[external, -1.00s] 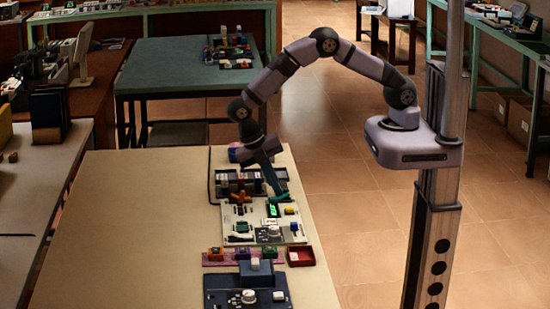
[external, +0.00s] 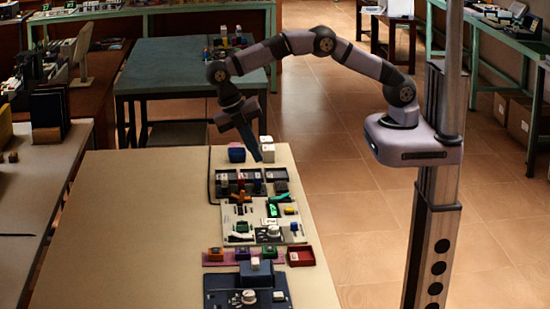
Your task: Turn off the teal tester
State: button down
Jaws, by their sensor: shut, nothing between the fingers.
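A white panel board (external: 237,213) lies on the near table with several small controls on it. A green, lever-like part (external: 279,198) sits toward its far right, beside a small green display-like part (external: 273,210). A darker teal-green block (external: 242,227) sits at the board's middle left. I cannot tell which of these is the teal tester, or its switch state. My gripper (external: 263,157) is shut and empty. It points down and to the right, beyond the board and apart from it, near a white cube (external: 267,156).
A row of dark bins (external: 252,175) stands just beyond the board. Nearer are a red tray (external: 301,256), a purple strip (external: 216,260) with coloured blocks and a dark blue device (external: 246,291). The table's left side (external: 130,240) is clear.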

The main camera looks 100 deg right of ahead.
aim_at(279, 197)
jog(key=shift+v, duration=0.9)
jog(key=shift+f+b, duration=0.2)
jog(key=shift+b, duration=0.35)
jog(key=shift+s+a+r+g+b, duration=0.15)
jog(key=shift+s+r+g+b, duration=0.3)
jog(key=shift+b, duration=0.35)
jog(key=shift+f, duration=0.2)
jog(key=p+x, duration=0.2)
jog(key=x, duration=1.1)
jog(key=shift+s+f+p, duration=0.25)
jog(key=shift+f+p, duration=0.05)
jog(key=shift+p, duration=0.1)
